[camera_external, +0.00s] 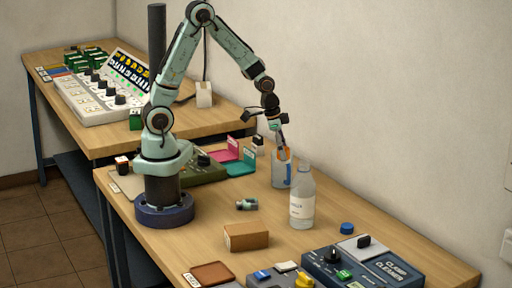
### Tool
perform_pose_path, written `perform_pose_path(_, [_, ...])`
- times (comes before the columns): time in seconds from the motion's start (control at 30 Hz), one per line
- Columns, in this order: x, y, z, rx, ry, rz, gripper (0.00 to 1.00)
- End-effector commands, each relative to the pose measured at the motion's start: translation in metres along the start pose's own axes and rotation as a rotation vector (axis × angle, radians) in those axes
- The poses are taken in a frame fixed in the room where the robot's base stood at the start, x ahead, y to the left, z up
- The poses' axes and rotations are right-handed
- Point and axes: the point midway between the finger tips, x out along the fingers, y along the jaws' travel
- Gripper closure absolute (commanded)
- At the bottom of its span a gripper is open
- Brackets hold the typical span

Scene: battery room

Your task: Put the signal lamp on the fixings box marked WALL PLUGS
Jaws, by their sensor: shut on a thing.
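My gripper (279,134) points down over a clear jar (278,177) that stands at the back of the near bench. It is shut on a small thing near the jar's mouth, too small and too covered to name. Orange and blue items show in the jar. I cannot pick out the signal lamp for certain. A plain brown box (246,237) lies at the front middle, but no WALL PLUGS lettering can be read on any box.
A clear bottle (302,200) stands just right of the jar. A small grey-teal part (247,204) lies left of it. A blue cap (347,228), a dark device (362,268) and a brown tray (208,274) are in front. Pink (226,150) and teal (241,165) trays lie behind.

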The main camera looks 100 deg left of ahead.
Motion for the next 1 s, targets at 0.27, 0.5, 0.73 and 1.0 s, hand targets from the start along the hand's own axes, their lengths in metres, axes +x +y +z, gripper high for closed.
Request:
perform_pose_path(0.27, [0.003, 0.024, 0.010, 0.408, 0.000, 0.116, 0.96])
perform_pose_path(0.5, [0.003, 0.115, 0.021, 1.070, 0.001, 0.301, 0.96])
perform_pose_path(0.73, [-0.010, 0.206, 0.048, 1.577, 0.003, 0.440, 0.96])
perform_pose_path(1.0, [-0.010, 0.249, 0.067, 1.720, 0.000, 0.486, 0.96])
